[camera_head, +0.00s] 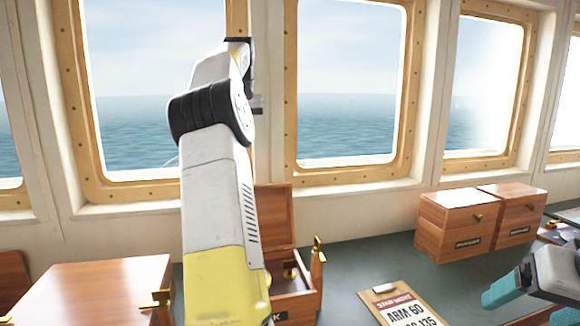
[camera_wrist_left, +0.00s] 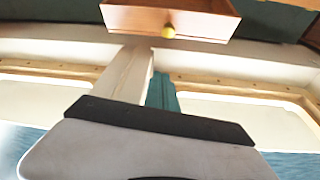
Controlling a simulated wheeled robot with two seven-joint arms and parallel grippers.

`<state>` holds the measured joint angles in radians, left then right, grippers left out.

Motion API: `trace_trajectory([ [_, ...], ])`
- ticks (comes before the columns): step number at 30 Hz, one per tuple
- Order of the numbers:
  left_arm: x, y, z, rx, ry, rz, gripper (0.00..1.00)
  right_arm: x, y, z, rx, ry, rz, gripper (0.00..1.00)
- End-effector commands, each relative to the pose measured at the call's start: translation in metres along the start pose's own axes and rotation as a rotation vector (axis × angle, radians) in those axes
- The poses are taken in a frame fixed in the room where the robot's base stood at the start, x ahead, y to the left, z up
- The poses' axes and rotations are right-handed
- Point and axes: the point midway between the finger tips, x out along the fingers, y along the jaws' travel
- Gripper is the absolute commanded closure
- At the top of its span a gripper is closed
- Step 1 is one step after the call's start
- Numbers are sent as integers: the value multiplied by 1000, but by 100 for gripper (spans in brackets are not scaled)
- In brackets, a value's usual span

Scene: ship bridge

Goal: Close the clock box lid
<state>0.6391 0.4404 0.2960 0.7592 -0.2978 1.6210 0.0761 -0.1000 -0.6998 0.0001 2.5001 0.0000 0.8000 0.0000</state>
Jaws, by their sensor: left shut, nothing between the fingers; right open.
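The clock box (camera_head: 298,302) is an open wooden box on the green counter, partly hidden behind my left arm. Its lid (camera_head: 274,212) stands upright at the back, and a label ending in "K" shows on its front. A brass catch (camera_head: 318,248) rises at its right side. My left arm crosses in front of the box and reaches up past the window; its gripper cannot be made out in the head view. In the left wrist view the teal fingers (camera_wrist_left: 162,92) are shut and empty. My right gripper (camera_head: 505,287) is open at the lower right, well away from the box.
A closed wooden box (camera_head: 85,288) with a brass catch stands at left. Two drawer boxes (camera_head: 458,226) with brass knobs stand at right. A clipboard (camera_head: 402,306) lies in front. Windows line the back. The left wrist view shows a wooden drawer box (camera_wrist_left: 185,18).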

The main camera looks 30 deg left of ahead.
Motion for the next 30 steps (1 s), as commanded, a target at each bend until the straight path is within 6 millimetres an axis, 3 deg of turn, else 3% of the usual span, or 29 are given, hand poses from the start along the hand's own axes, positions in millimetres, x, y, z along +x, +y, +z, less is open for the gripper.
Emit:
trace_trajectory([
  [14, 93, 1, 1, 3, -3, 1, 100, 0, 0, 0, 0, 0, 0, 20],
  [22, 83, 0, 30, 2, 2, -1, 100, 0, 0, 0, 0, 0, 0, 20],
  [30, 80, 1, 38, 3, 2, 1, 100, 0, 0, 0, 0, 0, 0, 20],
])
